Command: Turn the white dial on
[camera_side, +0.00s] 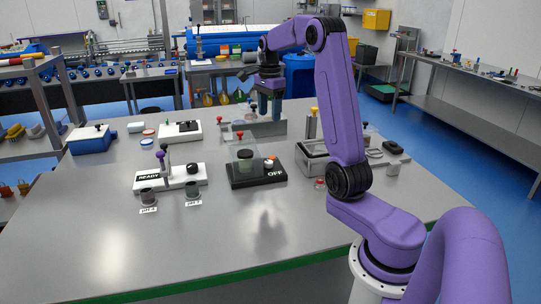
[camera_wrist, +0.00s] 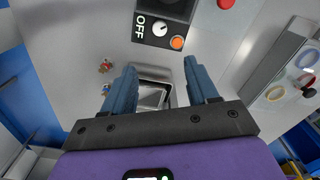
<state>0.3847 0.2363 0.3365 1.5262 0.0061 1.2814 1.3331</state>
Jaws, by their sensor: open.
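The white dial (camera_wrist: 160,28) is on a black box (camera_wrist: 183,8) marked OFF, at the top of the wrist view. An orange round button (camera_wrist: 177,42) is beside the dial. In the side view the black box (camera_side: 240,182) sits mid-table with its OFF label facing the front, and the dial (camera_side: 270,164) looks small there. A clear cover with a red knob stands at its left part. My gripper (camera_side: 264,106) hangs above the far part of the table, behind the box, fingers down. In the wrist view my gripper (camera_wrist: 161,86) has its blue fingers apart, empty, clear of the dial.
A metal tray (camera_wrist: 155,96) lies below, between the fingers in the wrist view. In the side view, a white READY box (camera_side: 190,178) and two dark cups (camera_side: 147,197) (camera_side: 193,189) stand left of the black box. The front of the table (camera_side: 230,240) is clear.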

